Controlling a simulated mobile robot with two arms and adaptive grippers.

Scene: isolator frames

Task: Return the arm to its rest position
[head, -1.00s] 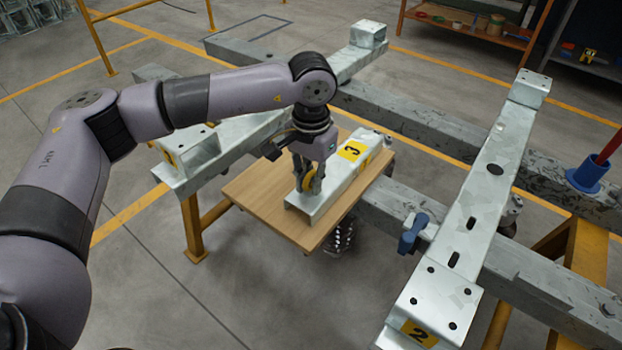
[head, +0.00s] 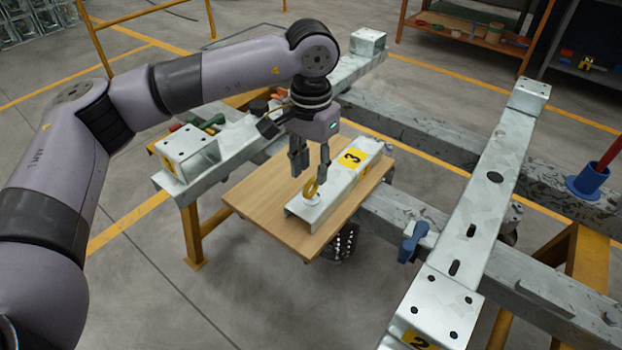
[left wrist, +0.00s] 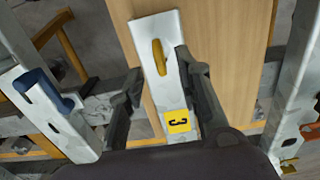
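My left arm comes in from the left, and its open, empty gripper (head: 310,170) hangs over the metal part marked 3 (head: 335,185). Its two fingers point down, apart from each other. The number-3 part rests on a wooden board (head: 255,210). My right gripper is not in view.
A long steel beam with a number 2 label (head: 486,195) stands right of the board. A blue clamp (head: 412,243) is beside it, and a blue cup with a red rod (head: 588,178) is farther right. Hand tools (head: 212,122) lie on the beam behind my forearm.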

